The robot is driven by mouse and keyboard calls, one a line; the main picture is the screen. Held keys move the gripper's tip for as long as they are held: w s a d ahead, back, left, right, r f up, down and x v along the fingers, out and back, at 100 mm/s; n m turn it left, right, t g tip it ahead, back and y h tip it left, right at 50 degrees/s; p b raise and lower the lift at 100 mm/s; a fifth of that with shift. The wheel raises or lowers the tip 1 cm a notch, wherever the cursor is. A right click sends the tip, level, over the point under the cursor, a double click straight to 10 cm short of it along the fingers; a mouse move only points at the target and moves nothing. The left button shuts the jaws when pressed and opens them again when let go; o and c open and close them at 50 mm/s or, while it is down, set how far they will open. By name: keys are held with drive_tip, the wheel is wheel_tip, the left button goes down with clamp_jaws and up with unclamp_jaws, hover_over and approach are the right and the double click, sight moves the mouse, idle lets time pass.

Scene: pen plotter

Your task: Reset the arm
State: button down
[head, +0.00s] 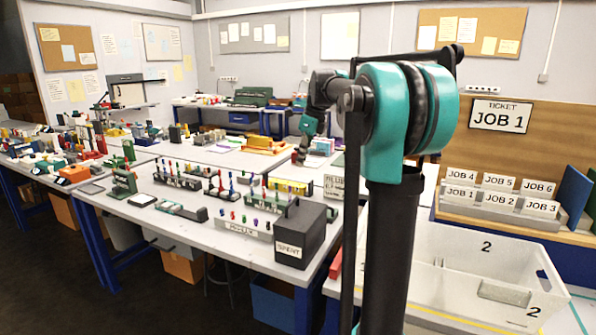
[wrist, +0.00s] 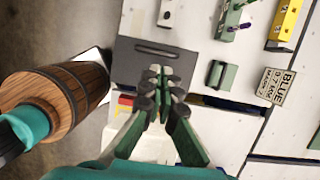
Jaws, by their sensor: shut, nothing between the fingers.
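My arm rises on the right of the head view, with a large teal joint and a thinner part reaching left over the worktables. My gripper (head: 299,157) is small at its end and points downward, apart from the tables in the head view. In the wrist view my gripper (wrist: 156,72) has its fingertips together, with nothing seen between them. Below the fingertips there is a dark grey slotted box top (wrist: 150,55). The exact height above it cannot be told.
A dark labelled box (head: 312,240) stands at the near table corner, beside a white rack of coloured pens (head: 245,228). A white bin (head: 480,262) marked 2 is at right. Job trays (head: 500,198) stand behind it. In the wrist view, a BLUE card (wrist: 276,85) lies at right.

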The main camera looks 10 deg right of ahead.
drive_tip(key=s+d+f+n+t+h, duration=0.1)
drive_tip(key=s+f+n+t+h, duration=0.1)
drive_tip(key=s+f+n, duration=2.3)
drive_tip(key=s+f, duration=0.6)
drive_tip(key=shift+s+d+h, duration=0.15)
drive_tip(key=shift+s+h, duration=0.05)
drive_tip(key=shift+h, duration=0.1)
